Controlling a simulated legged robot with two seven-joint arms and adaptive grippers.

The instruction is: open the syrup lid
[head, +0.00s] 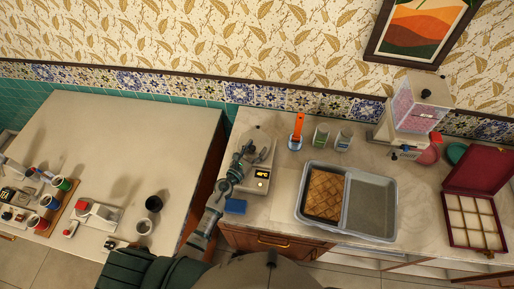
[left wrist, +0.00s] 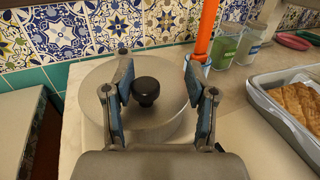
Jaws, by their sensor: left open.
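The syrup pot's round grey metal lid (left wrist: 100,97) has a black knob (left wrist: 145,91) in its middle. It sits on the pot, which also shows in the head view (head: 259,136) partly behind my gripper. My left gripper (left wrist: 156,68) is open over the lid, with one finger on each side of the knob. A gap shows between the knob and each finger, wider on the right. In the head view my left gripper (head: 246,156) is at the pot's left side. My right gripper is not in view.
A cooker with a lit display (head: 262,174) is under the pot. An orange-handled brush in a cup (head: 297,133) and two jars (head: 320,137) stand to the right. A grey tray (head: 371,235) holds pastry (head: 325,194).

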